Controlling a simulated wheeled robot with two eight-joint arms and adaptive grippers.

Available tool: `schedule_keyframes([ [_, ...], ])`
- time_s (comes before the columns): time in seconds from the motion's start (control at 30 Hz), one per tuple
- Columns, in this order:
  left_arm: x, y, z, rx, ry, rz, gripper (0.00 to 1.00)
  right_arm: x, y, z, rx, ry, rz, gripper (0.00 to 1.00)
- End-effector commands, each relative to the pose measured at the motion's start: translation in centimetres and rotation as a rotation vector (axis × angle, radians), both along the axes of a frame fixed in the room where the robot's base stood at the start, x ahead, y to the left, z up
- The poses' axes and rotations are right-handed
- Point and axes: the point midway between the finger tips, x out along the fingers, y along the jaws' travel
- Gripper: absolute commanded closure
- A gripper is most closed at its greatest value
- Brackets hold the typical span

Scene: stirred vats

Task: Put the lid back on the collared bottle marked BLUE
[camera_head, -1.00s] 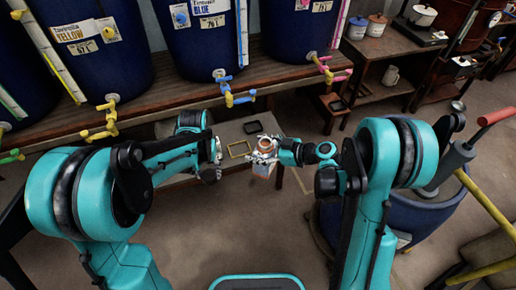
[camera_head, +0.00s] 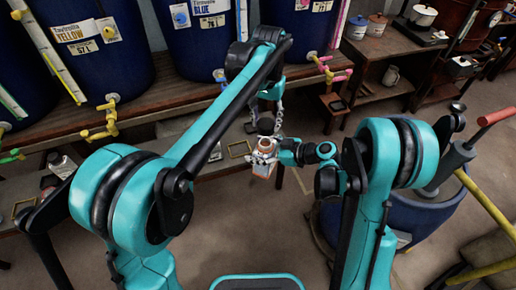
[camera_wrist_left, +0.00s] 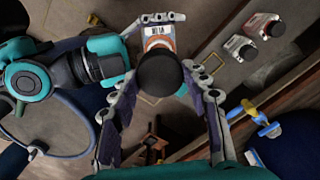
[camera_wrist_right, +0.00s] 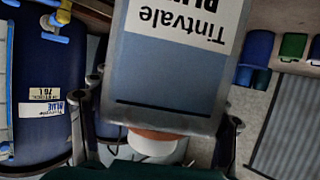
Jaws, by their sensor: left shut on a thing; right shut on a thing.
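The collared bottle (camera_head: 263,167), with an orange collar, is held upright by my right gripper (camera_head: 262,157) above the floor in front of the bench. In the right wrist view its label (camera_wrist_right: 182,35) reads Tintvale and part of BLUE, upside down, with the orange collar (camera_wrist_right: 158,134) at the bottom. My left gripper (camera_head: 268,112) is above the bottle, shut on the dark lid (camera_wrist_left: 160,73). In the left wrist view the lid covers part of the bottle (camera_wrist_left: 158,32) behind it. Any gap between lid and bottle mouth is hard to tell.
Blue vats (camera_head: 200,45) with coloured taps line the back shelf. Other black-lidded bottles (camera_wrist_left: 240,46) stand on the bench, also in the head view at left (camera_head: 61,164). An empty yellow frame (camera_head: 239,149) lies behind the bottle. A blue tub (camera_head: 415,215) stands at right.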

Motion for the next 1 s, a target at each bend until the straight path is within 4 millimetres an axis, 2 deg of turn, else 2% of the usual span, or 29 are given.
schedule_keyframes([
  [0.33, 0.0, 0.0, -0.3, 0.000, 0.000, 0.000, 0.69, 0.0, 0.0, 0.1, 0.001, 0.000, 0.000, 0.85],
  [0.7, 0.0, 0.0, -3.5, 0.000, 0.000, 0.001, 0.69, 0.0, 0.0, 0.1, 0.001, 0.000, 0.000, 0.85],
  [1.0, 0.0, 0.0, -4.1, 0.000, 0.000, 0.001, 0.69, 0.0, 0.0, 0.1, 0.001, 0.000, 0.000, 0.85],
])
